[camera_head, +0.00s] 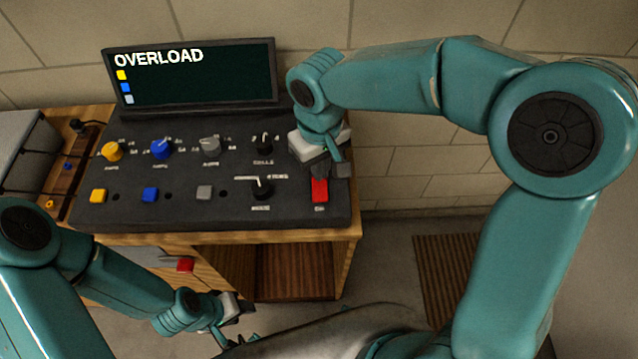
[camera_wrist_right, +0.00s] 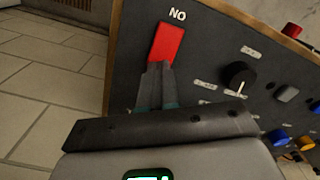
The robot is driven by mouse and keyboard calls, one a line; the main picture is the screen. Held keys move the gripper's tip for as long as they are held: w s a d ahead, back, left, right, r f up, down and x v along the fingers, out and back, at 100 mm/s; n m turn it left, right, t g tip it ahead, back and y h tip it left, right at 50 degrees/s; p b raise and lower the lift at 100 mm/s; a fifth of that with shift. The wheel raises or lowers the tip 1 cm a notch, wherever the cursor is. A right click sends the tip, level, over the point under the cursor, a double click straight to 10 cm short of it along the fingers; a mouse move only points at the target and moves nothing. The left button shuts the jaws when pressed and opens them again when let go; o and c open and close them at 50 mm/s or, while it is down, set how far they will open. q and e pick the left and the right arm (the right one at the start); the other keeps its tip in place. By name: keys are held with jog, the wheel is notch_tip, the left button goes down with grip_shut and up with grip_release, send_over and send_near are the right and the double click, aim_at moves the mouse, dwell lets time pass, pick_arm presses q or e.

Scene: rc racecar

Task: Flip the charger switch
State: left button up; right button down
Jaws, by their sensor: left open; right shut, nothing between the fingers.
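The black charger panel (camera_head: 225,213) stands on a wooden cabinet, and its screen (camera_head: 190,75) reads "OVERLOAD". A red switch (camera_head: 320,190), labelled as an on switch, sits at the panel's lower right. It also shows in the right wrist view (camera_wrist_right: 168,43), just beyond my fingertips. My right gripper (camera_head: 325,172) is shut and empty, right at the red switch's edge; I cannot tell if it touches. In the right wrist view the closed fingers (camera_wrist_right: 155,70) overlap the switch's lower end. My left gripper (camera_head: 240,318) is open and empty, low in front of the cabinet.
The panel carries yellow (camera_head: 113,151), blue (camera_head: 162,149), grey and black knobs, with yellow, blue and grey buttons (camera_head: 204,192) below. A grey case (camera_head: 25,145) stands at the left. A red item (camera_head: 185,265) is on the cabinet front.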

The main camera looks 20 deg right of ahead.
jog(key=shift+f+b, duration=0.75)
jog(key=shift+f, duration=0.2)
dwell(0.9)
notch_tip(320, 180, up, 7)
jog(key=p, duration=0.5)
jog(key=shift+r+p, duration=0.15)
jog(key=shift+p, duration=0.25)
jog(key=shift+s, duration=0.1)
dwell(0.3)
